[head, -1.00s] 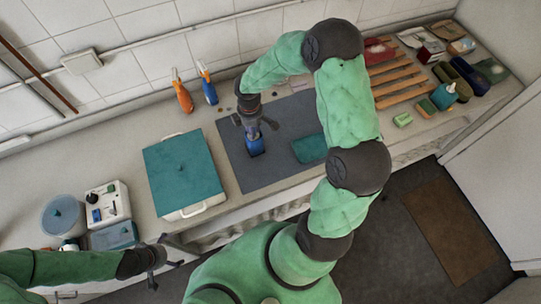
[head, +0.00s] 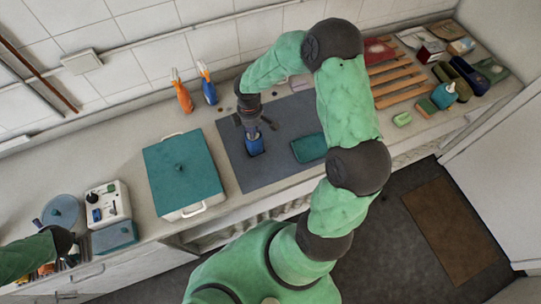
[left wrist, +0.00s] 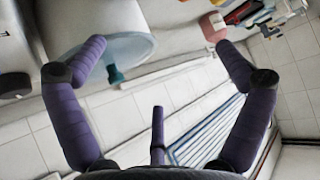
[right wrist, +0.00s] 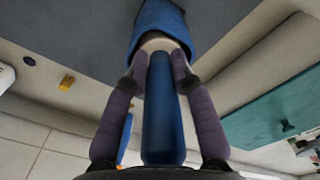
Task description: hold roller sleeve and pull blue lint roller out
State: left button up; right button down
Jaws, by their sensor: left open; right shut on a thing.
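The blue lint roller (right wrist: 163,120) lies between the fingers of my right gripper (right wrist: 158,72) in the right wrist view. A pale section shows near the fingertips, where a wider blue sleeve (right wrist: 160,18) begins. My right gripper (head: 252,133) is shut on the roller over the grey mat. In the head view the blue sleeve (head: 255,147) shows just below the fingers, at the mat. My left gripper (left wrist: 158,65) is open, with nothing between its fingers in the left wrist view. In the head view it is at the lower left, partly hidden by its own wrist.
A teal-lidded box (head: 180,175) stands left of the mat (head: 232,165). A teal tray (head: 309,148) lies on the mat's right. Orange (head: 181,92) and blue (head: 207,83) spray bottles stand behind. A round container (head: 62,212) and white unit (head: 107,204) are near my left arm.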

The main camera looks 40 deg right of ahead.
pick_arm(q)
jog(key=shift+t, duration=0.8)
jog(key=w+d+r, duration=0.1)
jog(key=w+d, duration=0.1)
jog(key=d, duration=0.1)
jog(key=w+d+r, duration=0.1)
jog(key=w+d, duration=0.1)
jog(key=d, duration=0.1)
jog(key=w+d+r, duration=0.1)
jog(key=w+d, duration=0.2)
jog(key=shift+w+d+r, duration=0.1)
jog(key=shift+r, duration=0.3)
jog(key=w+d+r+t, duration=0.1)
jog(key=w+d+r, duration=0.15)
jog(key=d, duration=0.65)
jog(key=w+d+r+n+t, duration=0.1)
jog(key=d+r, duration=0.3)
jog(key=d, duration=0.5)
jog(key=w+d+r+t, duration=0.1)
jog(key=w+d+r, duration=0.15)
jog(key=d, duration=0.65)
jog(key=m+t+h, duration=0.2)
jog(key=m+h, duration=0.7)
jog(key=m, duration=0.2)
send_near(260, 143)
jog(key=w+f, duration=0.1)
jog(key=x, duration=1.2)
jog(key=shift+w+d+f, duration=0.15)
jog(key=shift+d+f, duration=0.05)
jog(key=shift+d, duration=0.05)
